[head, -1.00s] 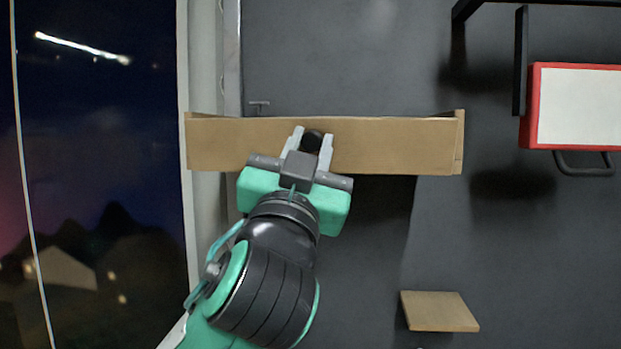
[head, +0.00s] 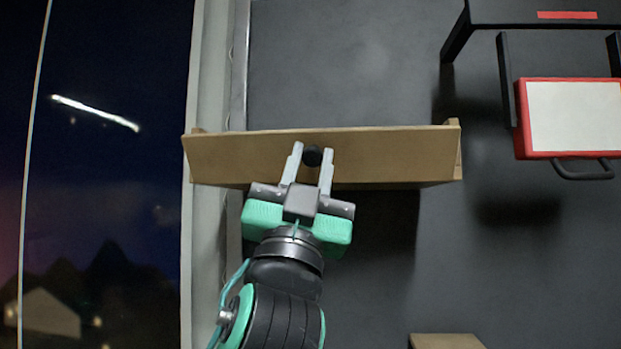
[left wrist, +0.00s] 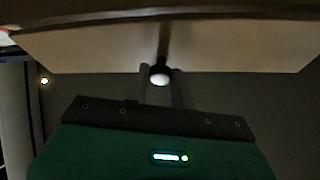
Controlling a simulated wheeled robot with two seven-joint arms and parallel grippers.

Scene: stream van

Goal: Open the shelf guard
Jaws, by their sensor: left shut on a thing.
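The shelf guard (head: 400,155) is a long light-wood panel across the front of a wall shelf, in the upper middle of the head view. It looks tilted relative to the shelf's end pieces. A dark round knob (head: 313,156) sits on its face near the middle. My left gripper (head: 312,160) is shut on the knob, with a finger on each side. In the left wrist view the guard (left wrist: 230,45) spans the top and the knob (left wrist: 160,75) shows between the fingers. The shelf's inside is hidden. My right gripper is not in view.
A red-edged white panel (head: 573,117) with a dark handle hangs at the right, below a dark bracket (head: 540,14). A small wooden board (head: 445,341) shows at the bottom edge. A dark window (head: 100,200) is at the left. The dark wall between is clear.

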